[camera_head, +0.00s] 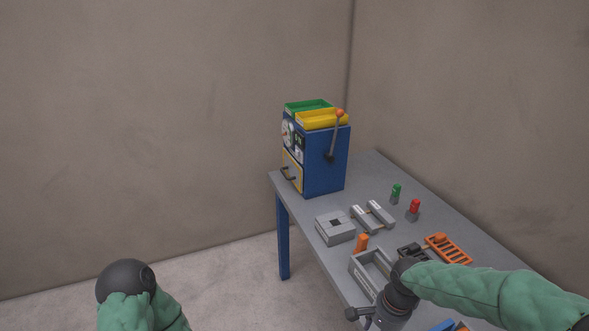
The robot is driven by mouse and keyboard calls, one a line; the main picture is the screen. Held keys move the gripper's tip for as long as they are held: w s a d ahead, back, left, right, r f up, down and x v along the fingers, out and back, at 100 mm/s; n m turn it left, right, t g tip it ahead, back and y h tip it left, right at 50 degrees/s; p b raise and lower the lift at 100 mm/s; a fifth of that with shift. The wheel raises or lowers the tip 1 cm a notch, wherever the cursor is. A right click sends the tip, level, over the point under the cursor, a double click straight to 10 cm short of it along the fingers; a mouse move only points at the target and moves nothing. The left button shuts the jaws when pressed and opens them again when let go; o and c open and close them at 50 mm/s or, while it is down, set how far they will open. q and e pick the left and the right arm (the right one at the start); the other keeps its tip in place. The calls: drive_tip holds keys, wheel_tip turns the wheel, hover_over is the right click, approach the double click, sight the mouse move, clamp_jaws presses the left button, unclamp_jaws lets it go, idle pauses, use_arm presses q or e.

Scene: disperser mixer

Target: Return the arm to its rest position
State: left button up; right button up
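My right arm, in a green sleeve, comes in from the right over the near part of the grey table (400,180). Its dark wrist and gripper (370,318) are at the bottom, in front of a grey open box (366,274). The fingers are partly cut off by the frame edge, so I cannot tell whether they are open or shut. My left arm shows at the lower left as a green sleeve and a dark rounded joint, away from the table. No fingers of the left gripper show.
A blue machine (326,164) with green (306,106) and yellow (322,120) trays and an orange-knobbed lever stands at the table's far end. A grey block (335,228), green (396,193) and red (413,209) knobbed pieces, and an orange slotted rack (449,250) occupy the tabletop. Floor left of the table is clear.

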drive_tip(key=s+a+f+n+y, duration=0.1)
drive_tip(key=s+a+f+n, duration=0.1)
drive_tip(key=f, duration=0.6)
drive_tip(key=s+a+f+n, duration=0.3)
drive_tip(key=s+a+f, duration=0.2)
drive_tip(key=f, duration=0.4)
drive_tip(key=s+a+f+n+y, duration=0.1)
drive_tip(key=s+a+f+n, duration=0.2)
drive_tip(key=f, duration=0.6)
drive_tip(key=shift+s+a+f+y, duration=0.3)
drive_tip(key=shift+s+a, duration=0.1)
drive_tip(key=shift+s, duration=0.6)
